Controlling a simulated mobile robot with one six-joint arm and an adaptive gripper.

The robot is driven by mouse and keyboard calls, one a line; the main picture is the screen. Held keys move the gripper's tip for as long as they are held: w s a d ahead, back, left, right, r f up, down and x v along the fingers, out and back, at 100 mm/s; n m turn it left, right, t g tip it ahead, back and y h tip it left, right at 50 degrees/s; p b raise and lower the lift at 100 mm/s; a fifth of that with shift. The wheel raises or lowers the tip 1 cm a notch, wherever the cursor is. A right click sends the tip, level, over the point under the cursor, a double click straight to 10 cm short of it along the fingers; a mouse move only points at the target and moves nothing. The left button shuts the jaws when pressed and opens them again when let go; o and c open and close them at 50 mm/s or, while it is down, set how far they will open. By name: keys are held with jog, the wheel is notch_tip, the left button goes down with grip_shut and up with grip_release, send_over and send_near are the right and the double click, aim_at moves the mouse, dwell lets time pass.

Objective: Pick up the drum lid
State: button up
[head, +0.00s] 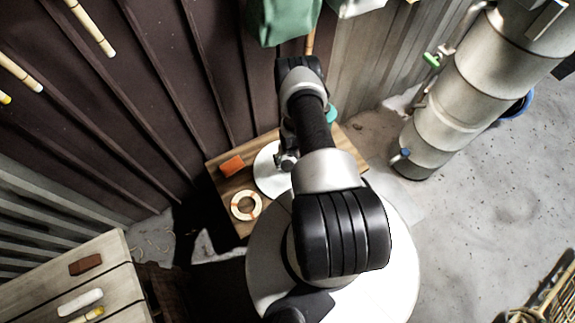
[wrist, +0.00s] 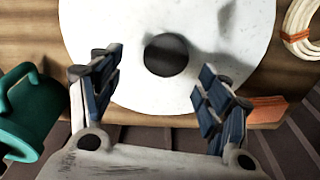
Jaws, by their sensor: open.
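The drum lid, a white round disc (head: 267,182), lies on a small wooden table (head: 233,186), partly hidden by my arm in the head view. In the wrist view the lid (wrist: 100,25) fills the upper middle and has a dark round centre (wrist: 166,54); I cannot tell whether this is a knob or a hole. My gripper (wrist: 159,68) is open and empty, with its two blue-padded fingers on either side of the dark centre, over the lid. I cannot tell whether the fingers touch the lid. The gripper (head: 286,161) is small and partly hidden in the head view.
A green mug (wrist: 28,112) stands left of the lid in the wrist view. An orange block (wrist: 266,112) and a pale coil (wrist: 302,28) lie to the right. A tall metal cylinder (head: 445,110) stands right of the table. A slatted bench (head: 100,265) is at lower left.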

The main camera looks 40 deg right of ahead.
aim_at(288, 165)
jog(key=f+b, duration=0.1)
jog(key=f, duration=0.1)
jog(key=f+b, duration=0.2)
jog(key=f, duration=0.1)
jog(key=shift+w+a+f, duration=0.15)
jog(key=shift+a+f, duration=0.15)
jog(key=shift+f, duration=0.05)
jog(key=shift+r, duration=0.1)
jog(key=c, duration=1.6)
jog(key=shift+c, duration=0.4)
jog(key=shift+r, duration=0.15)
